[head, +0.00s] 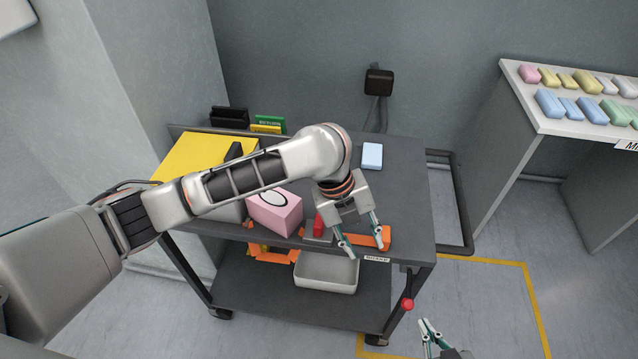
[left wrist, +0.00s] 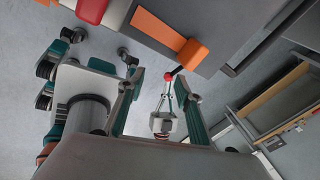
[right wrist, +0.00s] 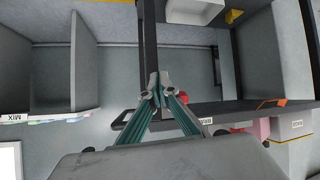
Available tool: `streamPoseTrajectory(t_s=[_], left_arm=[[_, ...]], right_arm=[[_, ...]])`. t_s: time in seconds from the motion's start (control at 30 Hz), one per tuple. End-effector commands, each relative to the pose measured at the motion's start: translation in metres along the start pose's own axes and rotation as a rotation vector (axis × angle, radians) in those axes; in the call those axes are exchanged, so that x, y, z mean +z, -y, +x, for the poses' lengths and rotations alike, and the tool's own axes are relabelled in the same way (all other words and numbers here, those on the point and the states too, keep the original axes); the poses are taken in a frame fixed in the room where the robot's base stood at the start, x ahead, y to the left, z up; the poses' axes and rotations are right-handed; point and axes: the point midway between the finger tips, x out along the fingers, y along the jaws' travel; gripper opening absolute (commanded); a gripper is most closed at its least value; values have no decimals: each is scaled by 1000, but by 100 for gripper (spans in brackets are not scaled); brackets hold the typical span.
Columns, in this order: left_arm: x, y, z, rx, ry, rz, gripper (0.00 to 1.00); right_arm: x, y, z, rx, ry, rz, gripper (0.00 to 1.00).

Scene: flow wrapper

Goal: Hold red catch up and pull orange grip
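The red catch (head: 319,225) stands upright at the front of the black cart top, between the pink box and my left gripper. The orange grip (head: 383,238) lies at the front edge, right of the catch. In the left wrist view the red catch (left wrist: 92,9) is cut by the top edge, and the orange grip (left wrist: 193,55) is at top centre. My left gripper (head: 363,249) is open and empty, with its fingertips in front of the orange grip. My right gripper (head: 430,322) is low, in front of the cart; its fingertips look together and empty in the right wrist view (right wrist: 156,82).
A red ball knob (head: 407,304) sticks out from the cart's front right leg, near a BRAKE label (head: 377,259). A pink box (head: 273,212) and light blue block (head: 372,156) sit on top. A grey bin (head: 326,271) is below. The floor right of the cart is clear.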

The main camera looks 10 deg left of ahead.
Motion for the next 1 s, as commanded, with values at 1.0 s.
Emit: streamPoseTrajectory(t_s=[1.0], left_arm=[[70,-52,-93,359,114,363,35]], right_arm=[[0,0,0,0,0,0,0]])
